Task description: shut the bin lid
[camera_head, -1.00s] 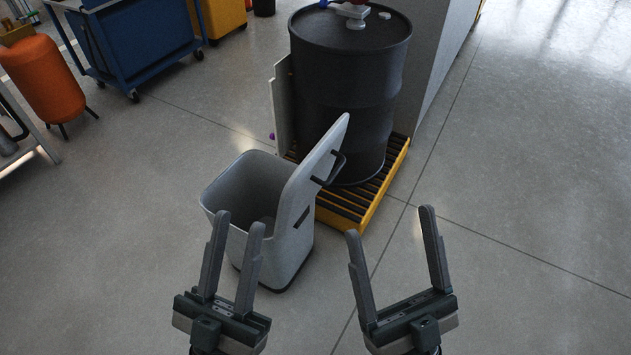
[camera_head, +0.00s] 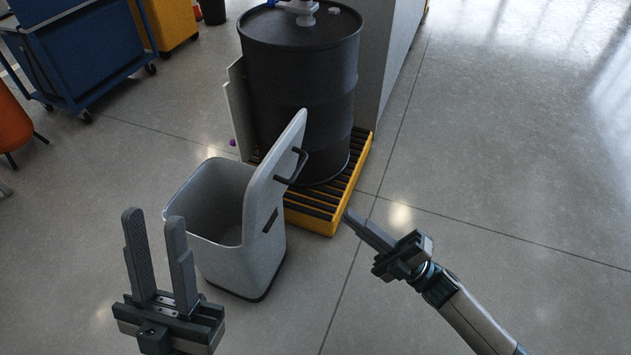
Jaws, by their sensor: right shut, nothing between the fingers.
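The grey bin (camera_head: 232,262) stands on the floor, and its inside shows empty as far as I can see. Its lid (camera_head: 268,190) is open, standing up steeply along the bin's right side, with a dark handle (camera_head: 294,167) on its right face. My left gripper (camera_head: 153,218) is open and empty, in front of and to the left of the bin. My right gripper (camera_head: 348,214) is shut and empty, to the right of the bin and lid, pointing up-left toward them. It is apart from the lid and handle.
A black drum (camera_head: 300,90) stands on a yellow spill pallet (camera_head: 318,222) close behind the lid. A blue cart (camera_head: 75,60) is at the upper left, with part of an orange tank (camera_head: 12,122) at the left edge. The floor at right is clear.

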